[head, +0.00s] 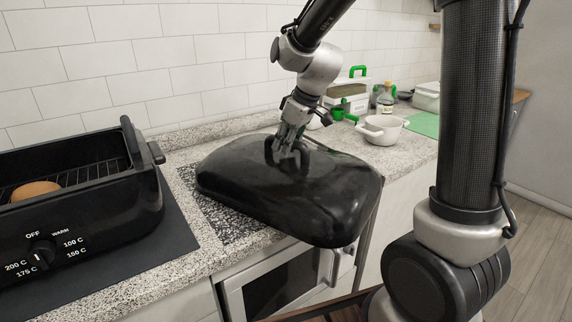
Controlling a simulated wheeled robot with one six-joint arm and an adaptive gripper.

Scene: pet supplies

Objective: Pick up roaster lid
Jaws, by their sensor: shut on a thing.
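The roaster lid (250,193) is a large glossy black domed cover. It is over the speckled counter, right of the roaster, and its near right end reaches past the counter's front edge. My gripper (287,150) comes down from above and is shut on the lid's top handle. The handle is mostly hidden by the fingers. The lid looks slightly tilted, with its near right end lower. I cannot tell whether its underside touches the counter. The roaster (100,205) is a black open box at the left with a dial on its front.
A round brown item (35,190) lies on the rack inside the roaster. A white pot (381,130), a bottle (385,98), a container with a green handle (346,95) and a green board (423,123) stand at the back right. An oven (280,290) is below the counter.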

